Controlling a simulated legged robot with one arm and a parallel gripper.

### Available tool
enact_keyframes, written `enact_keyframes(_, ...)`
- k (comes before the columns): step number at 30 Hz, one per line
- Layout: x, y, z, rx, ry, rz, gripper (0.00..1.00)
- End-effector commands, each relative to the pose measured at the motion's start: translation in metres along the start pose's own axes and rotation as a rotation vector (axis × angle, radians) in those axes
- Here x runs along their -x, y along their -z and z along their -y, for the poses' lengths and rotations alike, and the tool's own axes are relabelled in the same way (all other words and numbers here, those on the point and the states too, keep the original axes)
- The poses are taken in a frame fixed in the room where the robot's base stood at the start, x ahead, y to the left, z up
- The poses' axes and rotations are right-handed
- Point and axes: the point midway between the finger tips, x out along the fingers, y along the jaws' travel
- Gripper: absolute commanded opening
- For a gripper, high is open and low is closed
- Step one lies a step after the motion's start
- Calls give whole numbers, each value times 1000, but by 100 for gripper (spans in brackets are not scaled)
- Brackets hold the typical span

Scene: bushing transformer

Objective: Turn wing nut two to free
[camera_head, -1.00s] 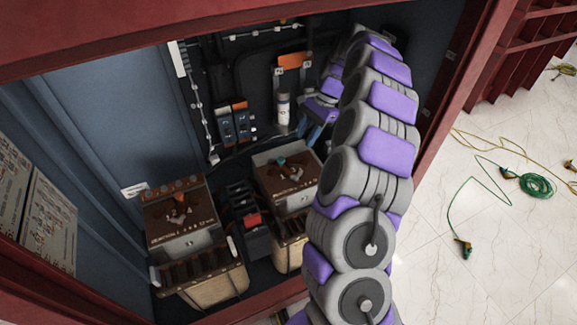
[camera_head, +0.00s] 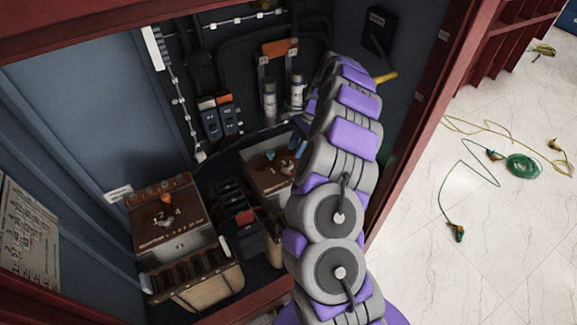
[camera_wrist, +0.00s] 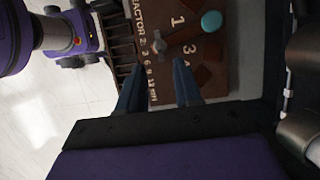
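In the wrist view, a brown panel marked "REACTOR 2" (camera_wrist: 205,75) carries a small grey wing nut (camera_wrist: 158,42). My gripper (camera_wrist: 160,66) has two blue fingers spread apart, with nothing held between them. The wing nut shows beyond the fingertips, roughly in line with the gap; I cannot tell the height between them. A round teal knob (camera_wrist: 211,20) sits on the panel to the right of the nut. In the head view, the right reactor (camera_head: 262,180) is partly hidden by my arm, and the blue fingers show at its upper right side.
A similar left reactor (camera_head: 150,222) has an orange knob (camera_head: 166,198). A black block with a red part (camera_head: 244,216) stands between the reactors. Blue switches (camera_head: 220,120) and cylinders (camera_head: 297,90) are on the back wall. The red cabinet frame (camera_head: 440,120) borders the right side.

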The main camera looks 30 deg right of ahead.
Motion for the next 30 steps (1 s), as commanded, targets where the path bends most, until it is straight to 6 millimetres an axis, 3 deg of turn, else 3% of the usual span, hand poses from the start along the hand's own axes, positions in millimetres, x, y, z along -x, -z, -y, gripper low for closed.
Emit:
enact_keyframes(6,-44,0,0,1,-2,1,34)
enact_keyframes(12,-70,0,0,1,-1,2,34)
enact_keyframes(26,-79,0,0,0,1,0,34)
enact_keyframes(30,-79,0,0,0,1,0,21)
